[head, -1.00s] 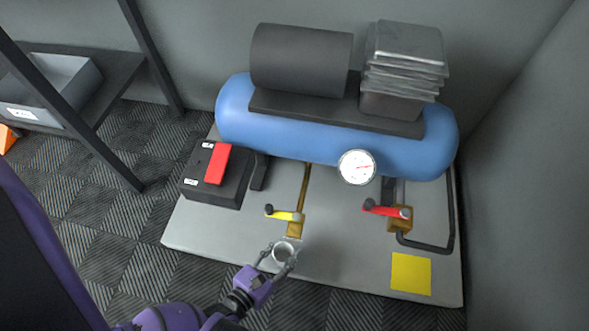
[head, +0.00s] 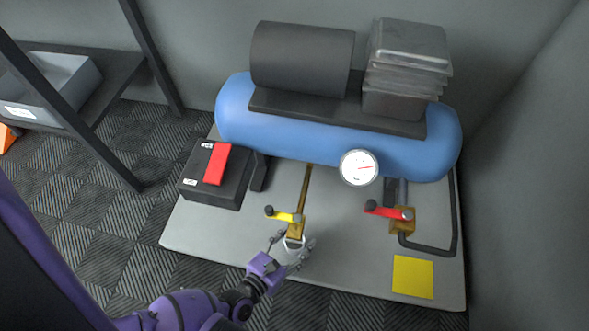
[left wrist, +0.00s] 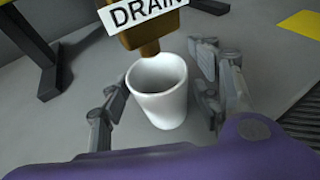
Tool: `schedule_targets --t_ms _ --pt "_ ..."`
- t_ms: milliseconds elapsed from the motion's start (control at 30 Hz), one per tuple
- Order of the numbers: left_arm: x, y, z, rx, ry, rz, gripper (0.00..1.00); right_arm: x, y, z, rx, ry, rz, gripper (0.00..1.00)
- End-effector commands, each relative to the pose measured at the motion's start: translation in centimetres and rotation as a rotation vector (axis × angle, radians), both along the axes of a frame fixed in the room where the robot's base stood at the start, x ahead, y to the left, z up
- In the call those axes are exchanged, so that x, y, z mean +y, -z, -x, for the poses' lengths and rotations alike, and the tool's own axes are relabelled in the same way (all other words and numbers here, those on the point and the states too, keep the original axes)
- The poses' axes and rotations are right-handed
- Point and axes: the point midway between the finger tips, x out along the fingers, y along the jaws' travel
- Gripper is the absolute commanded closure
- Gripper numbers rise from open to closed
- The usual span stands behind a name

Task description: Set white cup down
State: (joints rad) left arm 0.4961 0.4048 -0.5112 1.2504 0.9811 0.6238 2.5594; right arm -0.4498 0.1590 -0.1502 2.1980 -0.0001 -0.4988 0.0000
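The white cup (left wrist: 160,95) stands between the fingers of my left gripper (left wrist: 160,100) in the left wrist view, with its mouth facing up. A gap shows between the cup and the right-hand finger; the left-hand finger is close beside the cup. My left gripper looks open around it. In the head view the cup (head: 294,243) is partly hidden, just in front of the brass drain valve with the yellow handle (head: 284,216), and my left gripper (head: 290,246) surrounds it. In the wrist view the spout under the DRAIN label (left wrist: 146,14) is just above the cup's far rim. My right gripper is not in view.
A blue tank (head: 330,130) with a gauge (head: 359,168) stands behind on the grey base plate (head: 340,255). A red-handled valve (head: 390,212) and a yellow square (head: 412,276) are to the right. A black box with a red switch (head: 217,164) is to the left.

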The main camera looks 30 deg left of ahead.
Motion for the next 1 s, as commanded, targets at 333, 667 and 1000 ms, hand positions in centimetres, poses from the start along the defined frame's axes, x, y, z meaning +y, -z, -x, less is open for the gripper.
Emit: schedule_targets --t_ms 333,667,1000 --pt "0.0 -0.2 0.0 0.000 -0.001 0.001 0.40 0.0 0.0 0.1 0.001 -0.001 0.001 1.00" --pt "1.0 -2.0 5.6 0.003 -0.001 -0.001 0.40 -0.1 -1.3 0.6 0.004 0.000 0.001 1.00" --pt "1.9 -3.6 10.7 0.001 -0.001 0.000 0.40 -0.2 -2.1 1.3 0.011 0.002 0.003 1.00"
